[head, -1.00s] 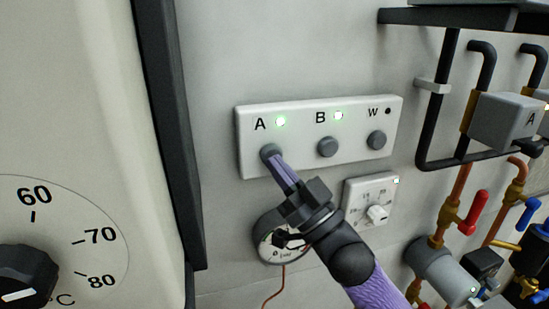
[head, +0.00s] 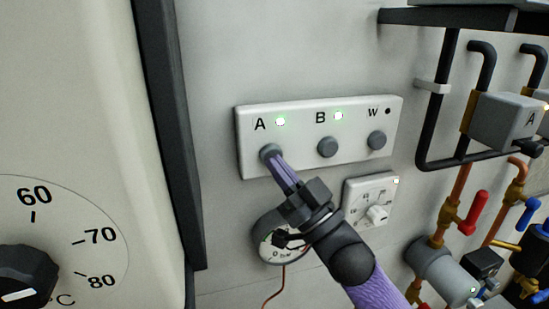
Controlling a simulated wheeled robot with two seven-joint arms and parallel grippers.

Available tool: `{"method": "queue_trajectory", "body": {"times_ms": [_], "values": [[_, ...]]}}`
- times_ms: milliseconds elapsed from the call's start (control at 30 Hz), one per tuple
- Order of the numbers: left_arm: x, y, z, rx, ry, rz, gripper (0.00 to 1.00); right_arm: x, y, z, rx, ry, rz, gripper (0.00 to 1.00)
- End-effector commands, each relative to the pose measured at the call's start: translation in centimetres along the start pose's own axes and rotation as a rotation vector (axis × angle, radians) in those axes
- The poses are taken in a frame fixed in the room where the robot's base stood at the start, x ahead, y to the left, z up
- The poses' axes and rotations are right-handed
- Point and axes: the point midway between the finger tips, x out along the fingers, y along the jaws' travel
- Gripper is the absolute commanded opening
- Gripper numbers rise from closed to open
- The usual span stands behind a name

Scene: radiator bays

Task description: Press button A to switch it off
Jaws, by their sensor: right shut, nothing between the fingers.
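The white switch panel (head: 300,162) is on the grey wall with labels A, B and W. Button A (head: 268,151) is a round grey button at the left, partly hidden by my right gripper (head: 277,164). That gripper is shut, and its fingertips are at the face of button A; I cannot tell how far the button is pressed in. My left gripper is not in view.
A gauge (head: 268,244) and a small dial plate (head: 359,188) are below. Pipes with valves (head: 466,213) are at right, a large temperature dial (head: 30,270) at left.

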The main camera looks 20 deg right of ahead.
Motion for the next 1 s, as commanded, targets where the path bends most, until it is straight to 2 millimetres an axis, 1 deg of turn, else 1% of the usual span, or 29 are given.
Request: {"method": "queue_trajectory", "body": {"times_ms": [367,600,833,1000], "values": [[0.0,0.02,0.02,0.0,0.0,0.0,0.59,0.04,0.03,0.02,0.0,0.0,0.0,0.0],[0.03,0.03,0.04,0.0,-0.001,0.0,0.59,0.66,0.46,0.4,0.0,0.001,0.0,0.0],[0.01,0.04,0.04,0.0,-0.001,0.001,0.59,0.64,0.44,0.4,0.0,0.001,0.0,0.0],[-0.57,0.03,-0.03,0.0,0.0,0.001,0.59,0.25,0.11,0.05,0.001,-0.001,0.001,0.0]]}}
